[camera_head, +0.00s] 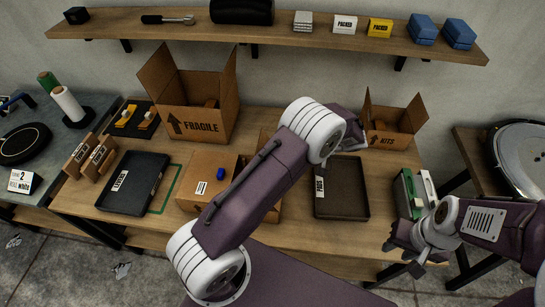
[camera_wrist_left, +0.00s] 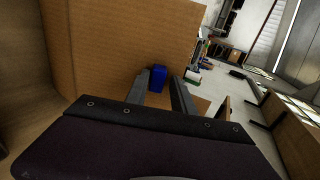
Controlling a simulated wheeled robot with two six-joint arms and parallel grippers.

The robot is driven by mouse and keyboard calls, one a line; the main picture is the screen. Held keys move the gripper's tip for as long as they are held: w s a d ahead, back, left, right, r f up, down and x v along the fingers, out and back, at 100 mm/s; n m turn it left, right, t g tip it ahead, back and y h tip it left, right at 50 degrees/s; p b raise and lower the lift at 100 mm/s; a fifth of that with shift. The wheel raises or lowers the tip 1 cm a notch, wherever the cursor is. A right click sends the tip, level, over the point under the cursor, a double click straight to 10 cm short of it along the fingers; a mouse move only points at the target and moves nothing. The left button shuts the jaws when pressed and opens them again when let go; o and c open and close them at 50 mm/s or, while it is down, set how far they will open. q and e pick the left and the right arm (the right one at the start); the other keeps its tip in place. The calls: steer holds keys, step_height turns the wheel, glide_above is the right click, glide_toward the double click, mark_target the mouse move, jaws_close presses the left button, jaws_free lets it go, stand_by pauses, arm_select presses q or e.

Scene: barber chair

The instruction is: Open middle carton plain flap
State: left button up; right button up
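The middle carton (camera_head: 200,208) is a brown cardboard box on the wooden table in the head view, partly hidden by my left arm. Its visible top at left bears a white label (camera_head: 201,188) and a small blue piece (camera_head: 220,173). Some cardboard stands up behind my arm. In the left wrist view a large cardboard panel (camera_wrist_left: 125,40) fills the upper left. My left gripper (camera_wrist_left: 160,84) has its fingers apart, with the blue piece seen between the tips; contact is unclear. My right gripper (camera_head: 408,250) is off the table's front right, away from the carton.
A FRAGILE carton (camera_head: 200,122) stands open behind, and a KITS carton (camera_head: 388,140) at the back right. Black trays lie left (camera_head: 135,197) and right (camera_head: 350,180) of the middle carton. A green and white item (camera_head: 408,190) stands at the right edge. A shelf (camera_head: 270,35) runs above.

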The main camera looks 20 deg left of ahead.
arm_select(q)
steer(key=shift+o, duration=0.3)
steer(key=v, duration=0.9)
steer(key=shift+b, duration=0.45)
steer(key=shift+s, duration=0.1)
